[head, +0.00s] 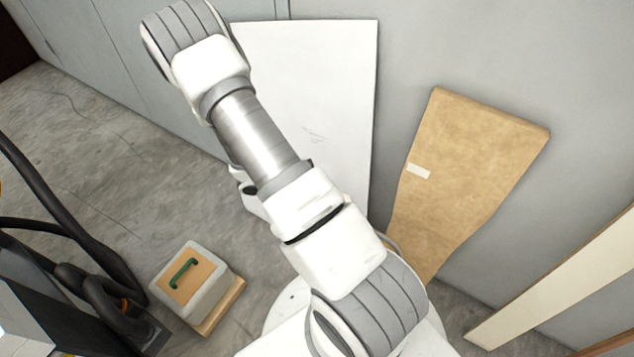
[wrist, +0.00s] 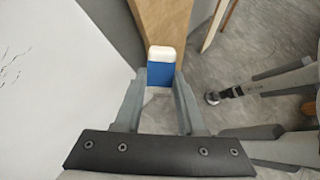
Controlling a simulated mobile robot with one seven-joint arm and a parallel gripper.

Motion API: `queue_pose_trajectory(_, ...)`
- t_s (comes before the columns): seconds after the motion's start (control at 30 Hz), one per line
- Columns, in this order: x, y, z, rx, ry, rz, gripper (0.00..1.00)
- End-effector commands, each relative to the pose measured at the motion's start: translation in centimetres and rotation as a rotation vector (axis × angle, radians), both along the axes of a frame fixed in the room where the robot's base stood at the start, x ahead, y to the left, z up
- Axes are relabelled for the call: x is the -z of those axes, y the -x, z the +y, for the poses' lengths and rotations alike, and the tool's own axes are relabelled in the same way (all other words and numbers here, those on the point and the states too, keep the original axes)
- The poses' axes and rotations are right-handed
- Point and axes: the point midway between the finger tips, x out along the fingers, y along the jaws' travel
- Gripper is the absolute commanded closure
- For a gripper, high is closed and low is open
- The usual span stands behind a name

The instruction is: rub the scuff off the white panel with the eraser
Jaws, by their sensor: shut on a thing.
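The white panel (head: 340,80) leans against the grey wall in the head view, partly hidden behind my arm. The scuff (head: 314,135) is a few thin dark strokes on the panel's face. In the wrist view the panel (wrist: 60,110) fills the left side, and the scuff (wrist: 10,66) shows near the left edge. My gripper (wrist: 160,80) is shut on the eraser (wrist: 161,54), which has a white end and a blue sleeve. The eraser's white end points away from the gripper. It appears apart from the panel, to the right of the scuff. The head view hides the eraser.
A bent brown board (head: 470,170) with a pale label leans on the wall right of the panel. A pale plank (head: 560,280) leans farther right. A box with a green handle (head: 184,274) stands on the floor at lower left, near black hoses (head: 60,200). Grey floor lies between.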

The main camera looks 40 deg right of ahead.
Motion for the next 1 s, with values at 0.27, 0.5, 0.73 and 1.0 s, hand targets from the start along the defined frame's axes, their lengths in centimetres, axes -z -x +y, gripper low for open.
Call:
queue_pose_trajectory(0.27, 1.8, -5.5, -4.4, -0.480, 0.339, 0.078, 1.00)
queue_pose_trajectory(0.5, 2.2, -10.1, -4.5, -0.748, 0.509, 0.038, 1.00)
queue_pose_trajectory(0.73, 2.2, -11.8, -4.5, -0.828, 0.554, 0.014, 1.00)
queue_pose_trajectory(1.0, 2.7, -12.7, -6.8, -0.825, 0.554, 0.014, 1.00)
